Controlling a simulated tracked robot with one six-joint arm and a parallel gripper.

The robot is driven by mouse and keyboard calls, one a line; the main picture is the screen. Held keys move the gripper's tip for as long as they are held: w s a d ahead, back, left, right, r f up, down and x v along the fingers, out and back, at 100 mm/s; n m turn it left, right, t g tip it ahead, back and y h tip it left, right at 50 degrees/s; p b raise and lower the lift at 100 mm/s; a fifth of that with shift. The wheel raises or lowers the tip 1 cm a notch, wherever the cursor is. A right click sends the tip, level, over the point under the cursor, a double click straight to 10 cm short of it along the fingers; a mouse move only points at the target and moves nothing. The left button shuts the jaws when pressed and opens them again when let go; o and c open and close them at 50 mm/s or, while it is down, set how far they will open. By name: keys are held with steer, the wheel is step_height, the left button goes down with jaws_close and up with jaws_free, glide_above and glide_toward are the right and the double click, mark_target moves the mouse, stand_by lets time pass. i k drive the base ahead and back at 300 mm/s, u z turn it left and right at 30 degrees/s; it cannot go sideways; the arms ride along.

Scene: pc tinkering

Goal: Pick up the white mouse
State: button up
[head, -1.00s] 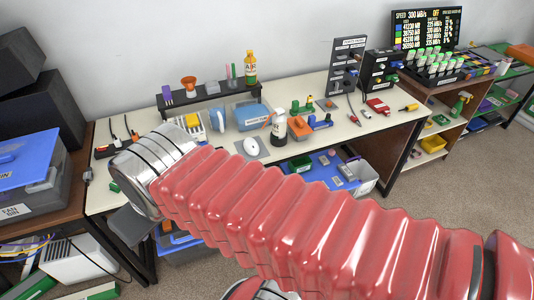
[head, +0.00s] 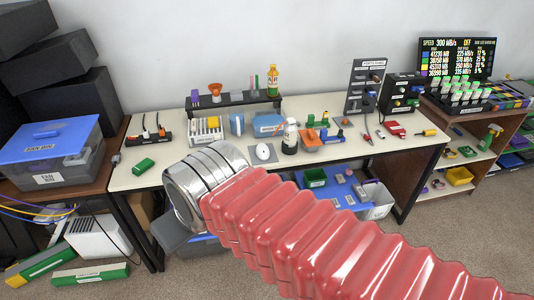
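The white mouse (head: 262,152) lies on a grey mat (head: 273,160) near the front middle of the cream table, in the head view. It is fully visible. My red ribbed arm crosses the lower right of the view, and its silver end section is at the table's front edge, left of the mouse and nearer to me. My gripper's fingers are not visible. The mouse rests on its mat with nothing touching it.
A power strip (head: 148,136) and green block (head: 143,166) lie left. The table's left front is fairly clear.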

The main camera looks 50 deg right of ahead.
mark_target(263, 152)
steer(key=z, duration=0.55)
steer(key=i, duration=1)
steer(key=z, duration=0.05)
